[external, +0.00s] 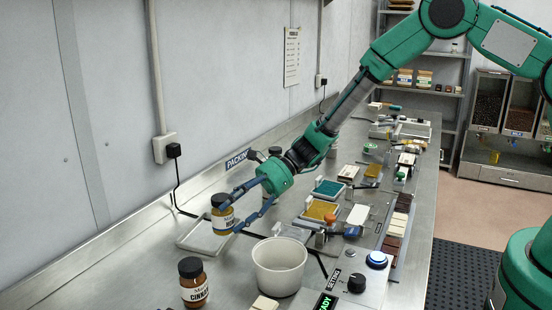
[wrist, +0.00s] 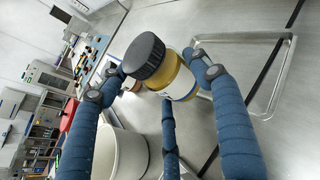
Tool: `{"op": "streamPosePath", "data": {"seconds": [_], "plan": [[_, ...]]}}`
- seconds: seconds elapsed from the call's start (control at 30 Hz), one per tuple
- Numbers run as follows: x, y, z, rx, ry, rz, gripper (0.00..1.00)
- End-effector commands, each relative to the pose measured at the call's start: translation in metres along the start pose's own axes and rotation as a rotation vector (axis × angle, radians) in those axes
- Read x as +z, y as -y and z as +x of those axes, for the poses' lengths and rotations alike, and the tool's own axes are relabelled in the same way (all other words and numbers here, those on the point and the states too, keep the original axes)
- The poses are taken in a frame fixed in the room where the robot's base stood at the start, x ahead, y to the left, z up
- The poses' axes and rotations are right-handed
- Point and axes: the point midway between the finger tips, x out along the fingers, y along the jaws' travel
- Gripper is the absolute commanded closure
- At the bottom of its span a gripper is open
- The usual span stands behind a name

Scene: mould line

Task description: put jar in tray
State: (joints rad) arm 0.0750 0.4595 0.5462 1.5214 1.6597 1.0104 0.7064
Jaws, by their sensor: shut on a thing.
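My gripper (external: 231,213) is shut on a jar (external: 221,214) with a black lid and yellow-brown contents. In the wrist view the jar (wrist: 178,78) sits tilted in the picture between my blue fingers. The tray (external: 193,236) is a shallow, pale, rimmed rectangle on the bench. In the external view the jar appears over the tray's back right part. In the wrist view the tray (wrist: 287,70) lies to the right of the jar. I cannot tell whether the jar's base touches the tray.
A white tub (external: 279,266) stands just in front of the tray. A brown cinnamon jar (external: 193,283) stands to its left. Colour pads (external: 320,211) and a blue button (external: 376,260) are to the right.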

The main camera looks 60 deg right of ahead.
Motion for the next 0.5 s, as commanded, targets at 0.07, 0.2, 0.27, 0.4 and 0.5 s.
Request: {"op": "streamPosePath", "data": {"seconds": [0.07, 0.2, 0.27, 0.4, 0.5], "plan": [[0.002, 0.011, 0.009, -0.001, 0.001, -0.002, 0.72], [0.007, 0.029, 0.024, -0.001, 0.001, -0.002, 0.72], [0.008, 0.035, 0.029, 0.000, 0.001, -0.002, 0.72], [0.012, 0.045, 0.037, 0.000, 0.001, -0.002, 0.72], [0.013, 0.049, 0.039, 0.000, 0.001, -0.001, 0.72]]}}
